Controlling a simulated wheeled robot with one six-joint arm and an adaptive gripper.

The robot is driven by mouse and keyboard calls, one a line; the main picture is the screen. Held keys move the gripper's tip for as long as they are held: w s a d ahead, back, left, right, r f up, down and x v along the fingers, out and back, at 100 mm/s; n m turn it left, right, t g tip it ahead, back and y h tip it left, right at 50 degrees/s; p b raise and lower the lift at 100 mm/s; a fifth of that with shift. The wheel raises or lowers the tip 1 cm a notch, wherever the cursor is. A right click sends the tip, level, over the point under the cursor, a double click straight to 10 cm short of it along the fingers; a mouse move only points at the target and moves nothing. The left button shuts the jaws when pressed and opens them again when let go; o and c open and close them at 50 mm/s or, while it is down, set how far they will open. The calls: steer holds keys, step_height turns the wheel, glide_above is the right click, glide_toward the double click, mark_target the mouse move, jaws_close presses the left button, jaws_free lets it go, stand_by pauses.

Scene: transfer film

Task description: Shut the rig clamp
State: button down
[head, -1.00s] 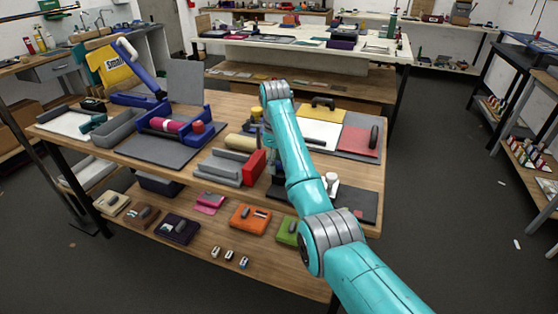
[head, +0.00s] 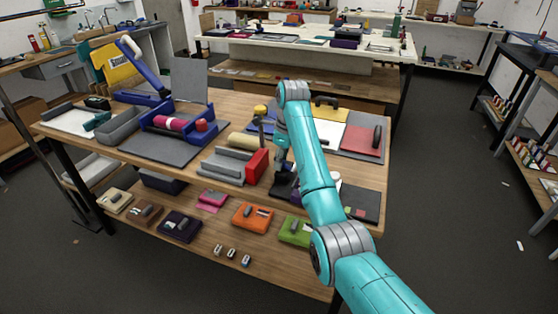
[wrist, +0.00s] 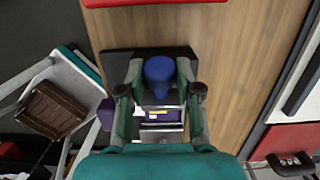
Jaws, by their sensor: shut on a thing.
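In the wrist view, a blue rounded knob (wrist: 159,74) stands between the two fingers of my gripper (wrist: 160,68), which are shut on it. It looks like the handle of the rig clamp; the clamp's pivot and jaw are mostly hidden. Below it show a metal part and a purple block (wrist: 161,115) with a small yellow mark. A dark base plate (wrist: 114,63) lies under them on the wooden bench. In the head view, my gripper (head: 283,172) is low over the front right of the bench, and my arm partly covers it.
A red block (head: 257,165) and grey stepped blocks stand left of my gripper. A yellow-topped post (head: 260,110) is close behind it. A blue press with a raised lever (head: 148,76) is further left. A red board with a black handle (head: 362,140) lies right.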

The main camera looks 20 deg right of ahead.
mark_target(289, 166)
steer(key=t+y, duration=0.1)
steer(key=s+d+t+y, duration=0.1)
steer(key=y, duration=0.1)
steer(key=d+t+y, duration=0.1)
steer(key=shift+s+d+r, duration=0.2)
steer(key=shift+s+r, duration=0.15)
steer(key=shift+s+d+f+t+y, duration=0.1)
steer(key=shift+s+d+t+y, duration=0.2)
steer(key=shift+t+y, duration=0.35)
steer(key=shift+s+d+t+y, duration=0.2)
steer(key=shift+d+t+y, duration=0.15)
steer(key=shift+y, duration=0.55)
steer(key=shift+s+d+f+t+y, duration=0.1)
steer(key=shift+s+d+t+y, duration=0.2)
steer(key=shift+t+y, duration=0.35)
steer(key=c, duration=0.8)
jaws_free()
steer(key=shift+d, duration=0.1)
steer(key=v, duration=1.2)
steer(key=shift+w, duration=0.1)
steer(key=shift+o, duration=0.2)
